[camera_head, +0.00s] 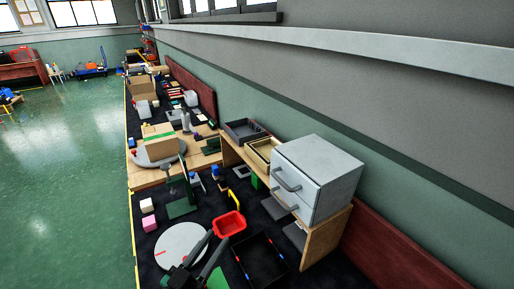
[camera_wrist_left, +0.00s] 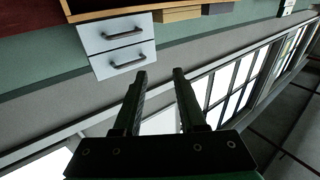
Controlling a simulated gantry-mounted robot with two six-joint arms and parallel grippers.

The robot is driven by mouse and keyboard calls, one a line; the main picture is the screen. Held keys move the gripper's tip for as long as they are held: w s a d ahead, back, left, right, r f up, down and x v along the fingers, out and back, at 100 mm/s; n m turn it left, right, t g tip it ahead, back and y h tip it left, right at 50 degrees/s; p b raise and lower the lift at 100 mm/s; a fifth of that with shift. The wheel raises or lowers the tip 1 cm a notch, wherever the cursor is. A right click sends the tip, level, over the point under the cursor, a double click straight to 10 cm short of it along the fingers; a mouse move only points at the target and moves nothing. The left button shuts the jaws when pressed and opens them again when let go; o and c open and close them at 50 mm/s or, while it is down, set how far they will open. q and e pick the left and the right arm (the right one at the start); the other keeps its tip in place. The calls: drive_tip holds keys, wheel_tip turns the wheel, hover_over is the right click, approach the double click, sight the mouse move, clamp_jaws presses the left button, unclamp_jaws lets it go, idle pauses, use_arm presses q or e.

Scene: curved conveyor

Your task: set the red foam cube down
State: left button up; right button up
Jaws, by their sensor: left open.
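I cannot make out a clearly red foam cube in either view. My right gripper is not in view.
A red bin (camera_head: 243,228) stands just beyond my left gripper. A white round disc (camera_head: 174,240) lies to its left, and a black tray (camera_head: 284,257) to its right. A grey drawer cabinet (camera_head: 337,177) stands at the right; it also shows in the left wrist view (camera_wrist_left: 97,41).

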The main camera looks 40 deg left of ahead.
use_arm(q)
drive_tip(key=w+d+r+m+t+h, duration=0.1)
drive_tip(key=w+d+r+t, duration=0.15)
drive_tip(key=r, duration=0.65)
drive_tip(key=w+d+r+m+t+h, duration=0.1)
drive_tip(key=w+d+r+t, duration=0.15)
drive_tip(key=r, duration=0.55)
drive_tip(key=s+d+r+t+h, duration=0.1)
drive_tip(key=d+r, duration=0.2)
drive_tip(key=r, duration=0.4)
drive_tip(key=s+d+r+m+t+h, duration=0.1)
drive_tip(key=d+r+t+h, duration=0.1)
drive_tip(key=r, duration=0.6)
drive_tip(key=s+d+r+m+t+h, duration=0.1)
drive_tip(key=s+d+r+h, duration=0.1)
drive_tip(key=r, duration=0.6)
drive_tip(key=shift+d, duration=0.9)
